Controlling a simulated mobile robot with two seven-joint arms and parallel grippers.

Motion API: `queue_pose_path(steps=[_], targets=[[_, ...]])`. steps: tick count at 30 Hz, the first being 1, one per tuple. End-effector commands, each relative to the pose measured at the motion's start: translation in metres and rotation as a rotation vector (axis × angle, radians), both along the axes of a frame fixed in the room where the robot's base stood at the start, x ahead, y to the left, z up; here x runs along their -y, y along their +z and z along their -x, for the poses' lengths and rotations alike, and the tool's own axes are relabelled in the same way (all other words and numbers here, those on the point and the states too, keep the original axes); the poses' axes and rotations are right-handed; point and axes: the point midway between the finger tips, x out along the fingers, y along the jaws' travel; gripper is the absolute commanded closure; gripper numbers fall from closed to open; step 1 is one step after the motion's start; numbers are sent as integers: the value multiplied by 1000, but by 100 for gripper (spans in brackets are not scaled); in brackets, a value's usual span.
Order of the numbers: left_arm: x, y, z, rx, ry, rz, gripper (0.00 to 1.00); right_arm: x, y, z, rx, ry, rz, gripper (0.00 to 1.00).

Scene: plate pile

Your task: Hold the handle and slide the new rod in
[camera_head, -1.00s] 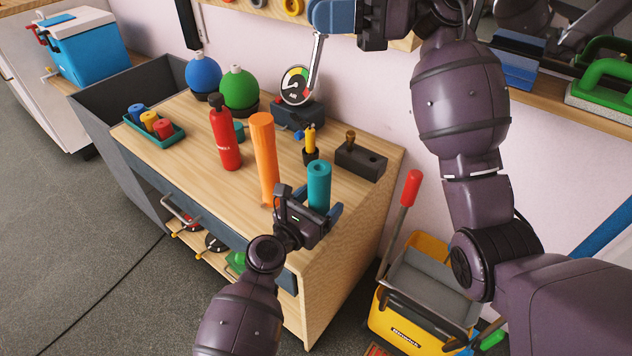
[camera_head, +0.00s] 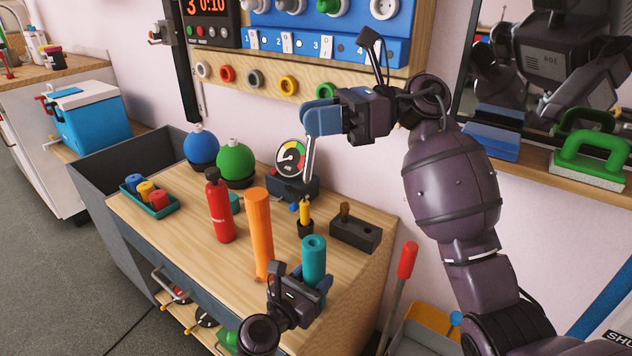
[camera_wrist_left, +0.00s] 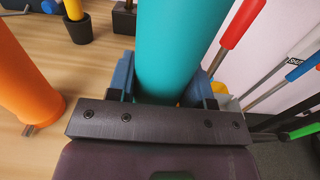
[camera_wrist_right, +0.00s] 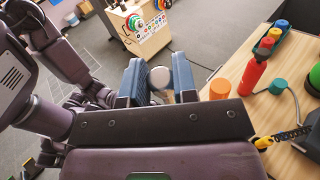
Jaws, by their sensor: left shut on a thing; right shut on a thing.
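The teal cylindrical handle (camera_head: 313,262) stands upright near the front right of the wooden bench, with a dark hole in its top. My left gripper (camera_head: 308,288) is shut around its lower part; the handle (camera_wrist_left: 180,45) fills the space between the fingers in the left wrist view. My right gripper (camera_head: 322,118) is raised above the back of the bench, shut on a thin light-grey rod (camera_head: 309,158) that hangs down, slightly tilted. In the head view the rod's lower end appears above the handle, apart from it. The rod's pale end (camera_wrist_right: 160,77) shows between the right fingers.
An orange cylinder (camera_head: 258,235) and a red bottle (camera_head: 219,210) stand left of the handle. A gauge (camera_head: 291,157), a small black holder (camera_head: 305,227) and a dark block (camera_head: 355,233) stand behind it. A teal tray (camera_head: 152,204) lies at the left.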

Motion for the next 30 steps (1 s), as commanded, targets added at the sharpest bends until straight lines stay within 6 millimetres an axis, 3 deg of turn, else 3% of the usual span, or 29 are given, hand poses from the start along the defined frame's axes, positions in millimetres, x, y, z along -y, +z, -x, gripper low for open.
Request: queue_pose_path(steps=[3, 9, 24, 30], targets=[[0, 0, 0, 1, 1, 1, 88, -1, -31, 1, 44, -25, 70, 100], [0, 0, 0, 0, 0, 0, 88, -2, -60, 4, 98, -40, 136, 100], [0, 0, 0, 0, 0, 0, 88, -2, -63, 4, 106, -40, 146, 100], [0, 0, 0, 1, 0, 1, 88, -2, -78, 4, 101, -41, 143, 100]])
